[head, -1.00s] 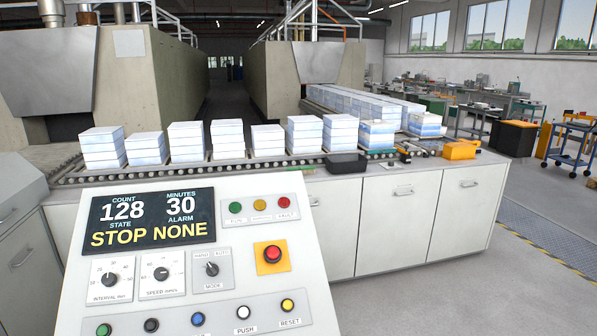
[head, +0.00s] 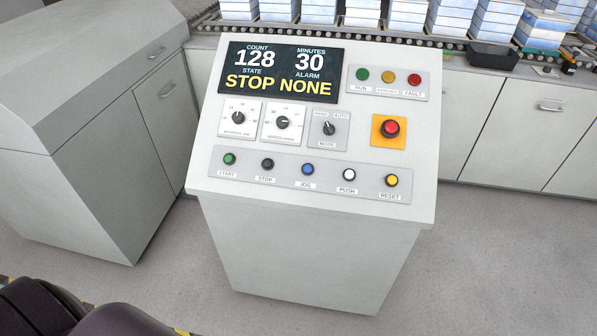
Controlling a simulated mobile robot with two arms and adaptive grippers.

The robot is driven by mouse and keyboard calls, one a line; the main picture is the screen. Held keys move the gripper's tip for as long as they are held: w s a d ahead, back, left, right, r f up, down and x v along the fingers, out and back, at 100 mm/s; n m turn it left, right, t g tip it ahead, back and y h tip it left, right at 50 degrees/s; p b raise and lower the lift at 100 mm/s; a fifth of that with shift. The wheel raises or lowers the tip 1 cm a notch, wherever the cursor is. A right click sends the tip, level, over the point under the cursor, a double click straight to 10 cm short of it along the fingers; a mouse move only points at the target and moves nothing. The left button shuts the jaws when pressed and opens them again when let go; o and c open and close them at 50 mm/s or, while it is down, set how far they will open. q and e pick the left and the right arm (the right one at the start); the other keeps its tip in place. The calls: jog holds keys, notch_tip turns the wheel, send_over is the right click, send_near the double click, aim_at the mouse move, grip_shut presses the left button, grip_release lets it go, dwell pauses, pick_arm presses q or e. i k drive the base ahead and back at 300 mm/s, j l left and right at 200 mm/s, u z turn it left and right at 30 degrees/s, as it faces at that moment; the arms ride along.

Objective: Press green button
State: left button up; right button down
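The green button (head: 229,159) is at the left end of the lower button row, above a label reading START. It sits on the sloped face of a white control console (head: 316,222). A green RUN lamp (head: 362,74) is on the upper right panel beside a yellow and a red lamp. The display (head: 281,72) reads count 128, minutes 30, STOP, NONE. Neither of my grippers shows in the head view.
The row also has black STOP (head: 267,164), blue JOG (head: 308,169), white PUSH (head: 349,174) and yellow RESET (head: 391,180) buttons. A red emergency button (head: 391,128) sits above right. White cabinets (head: 500,115) and a roller conveyor (head: 350,30) stand behind. Grey floor (head: 480,270) is open at right.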

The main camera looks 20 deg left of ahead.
aim_at(229, 159)
jog(key=u, duration=1.25)
jog(key=i+j+z, duration=0.1)
jog(key=j+z, duration=0.3)
jog(key=j, duration=0.45)
jog(key=j+z, duration=0.4)
jog(key=j, duration=0.4)
jog(key=k, duration=0.05)
